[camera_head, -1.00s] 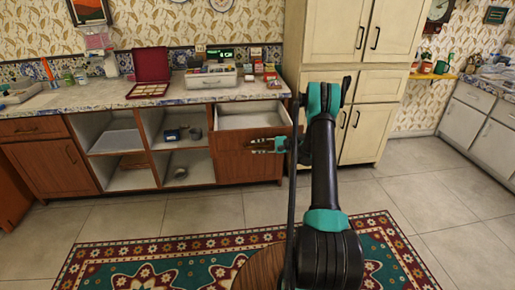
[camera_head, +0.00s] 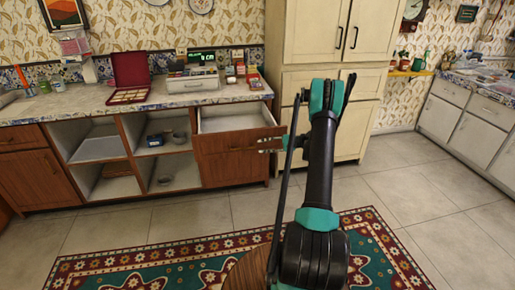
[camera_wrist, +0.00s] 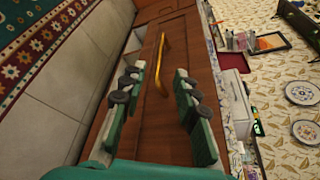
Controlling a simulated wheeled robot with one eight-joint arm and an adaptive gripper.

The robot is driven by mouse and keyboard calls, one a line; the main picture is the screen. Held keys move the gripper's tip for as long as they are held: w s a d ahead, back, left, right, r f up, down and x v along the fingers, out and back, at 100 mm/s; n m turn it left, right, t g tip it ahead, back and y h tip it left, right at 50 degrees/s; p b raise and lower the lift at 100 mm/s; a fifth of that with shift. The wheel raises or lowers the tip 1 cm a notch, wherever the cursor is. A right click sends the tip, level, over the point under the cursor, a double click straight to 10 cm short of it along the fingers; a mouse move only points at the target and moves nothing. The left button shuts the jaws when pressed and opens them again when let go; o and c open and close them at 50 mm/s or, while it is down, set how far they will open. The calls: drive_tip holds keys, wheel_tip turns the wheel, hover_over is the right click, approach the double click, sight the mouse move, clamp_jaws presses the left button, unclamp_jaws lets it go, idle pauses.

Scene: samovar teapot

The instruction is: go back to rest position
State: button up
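My gripper (camera_head: 268,145) is at the end of my raised arm, in front of the right edge of the wooden cabinet. The wrist view shows its two green and grey fingers (camera_wrist: 157,95) spread well apart with nothing between the tips. A brass handle (camera_wrist: 161,65) on a wooden front shows beyond the fingers, and a gap seems to part them from it. The drawer (camera_head: 236,118) at the cabinet's right end is pulled open and looks empty in the head view.
A tall cream cupboard (camera_head: 310,50) stands close behind my arm. The counter holds an open red box (camera_head: 130,75) and a grey case (camera_head: 192,83). Below are open shelves with several small items. A patterned rug (camera_head: 100,268) lies on the tiled floor, which is clear to the right.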

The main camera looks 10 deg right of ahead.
drive_tip(key=shift+d, duration=0.2)
drive_tip(key=shift+s+a+r, duration=0.1)
drive_tip(key=s+a+r+n+g+h, duration=0.1)
drive_tip(key=s+a+r+n+h, duration=0.1)
drive_tip(key=s+a+r+h, duration=0.45)
drive_tip(key=s+a+r+n+g+h, duration=0.15)
drive_tip(key=s+a+r, duration=0.25)
drive_tip(key=s, duration=0.6)
drive_tip(key=s+d+f+n+t+h, duration=0.1)
drive_tip(key=s+d+n+h, duration=0.1)
drive_tip(key=s, duration=1.1)
drive_tip(key=s+d+f+n+t+h, duration=0.1)
drive_tip(key=s+n+h, duration=0.3)
drive_tip(key=s, duration=0.9)
drive_tip(key=shift+s+d+n+h, duration=0.25)
drive_tip(key=shift+d+n+h, duration=0.1)
drive_tip(key=shift+h, duration=0.05)
drive_tip(key=shift+w+f, duration=0.1)
